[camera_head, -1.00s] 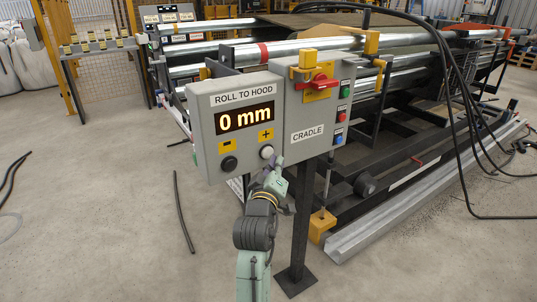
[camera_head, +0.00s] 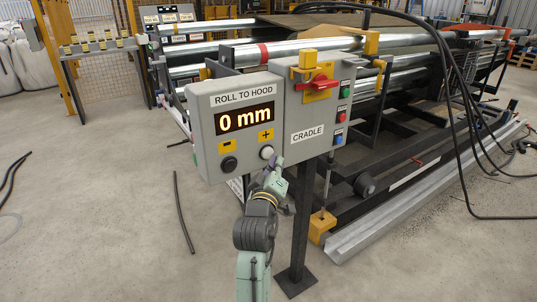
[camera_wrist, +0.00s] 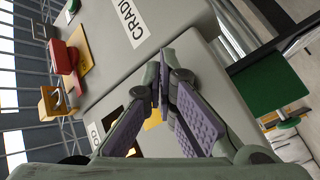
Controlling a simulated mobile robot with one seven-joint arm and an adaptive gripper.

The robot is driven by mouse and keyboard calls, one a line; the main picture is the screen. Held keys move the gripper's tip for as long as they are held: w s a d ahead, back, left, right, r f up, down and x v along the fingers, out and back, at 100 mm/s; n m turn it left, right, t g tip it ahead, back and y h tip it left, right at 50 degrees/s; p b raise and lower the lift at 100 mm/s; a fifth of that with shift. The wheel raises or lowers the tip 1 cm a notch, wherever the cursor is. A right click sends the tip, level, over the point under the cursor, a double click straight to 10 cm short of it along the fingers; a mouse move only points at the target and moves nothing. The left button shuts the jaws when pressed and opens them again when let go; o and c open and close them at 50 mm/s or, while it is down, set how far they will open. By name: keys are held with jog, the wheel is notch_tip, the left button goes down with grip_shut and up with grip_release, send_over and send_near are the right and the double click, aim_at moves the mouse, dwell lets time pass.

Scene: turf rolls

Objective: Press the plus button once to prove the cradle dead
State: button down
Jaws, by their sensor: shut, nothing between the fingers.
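The grey control box (camera_head: 205,110) labelled ROLL TO HOOD has a display (camera_head: 245,117) reading 0 mm. The pale plus button (camera_head: 267,152) sits under a yellow plus label (camera_head: 265,134). A dark button (camera_head: 229,163) sits under the yellow minus label (camera_head: 227,146). My gripper (camera_head: 278,165) is just below and right of the plus button; whether it touches it I cannot tell. In the wrist view, my gripper (camera_wrist: 163,78) is shut and empty, fingertips together in front of the grey box. The plus button is hidden there behind the fingers.
The CRADLE box (camera_head: 307,115) adjoins on the right, with a red switch handle (camera_head: 317,82) and green, red and blue buttons. A dark post (camera_head: 300,225) stands below, right of my arm. The roller machine (camera_head: 400,50) is behind. Open floor lies left.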

dwell(0.3)
jog(key=shift+w+a, duration=0.25)
jog(key=shift+w, duration=0.1)
jog(key=shift+w+a, duration=0.25)
jog(key=shift+w, duration=0.1)
dwell(0.7)
dwell(0.3)
jog(key=shift+s+d+p, duration=0.35)
jog(key=shift+s+d, duration=0.1)
jog(key=shift+s, duration=0.25)
jog(key=s+d, duration=0.1)
jog(key=s, duration=0.1)
jog(key=s+d+p, duration=0.1)
jog(key=s+d, duration=0.1)
dwell(0.3)
dwell(0.4)
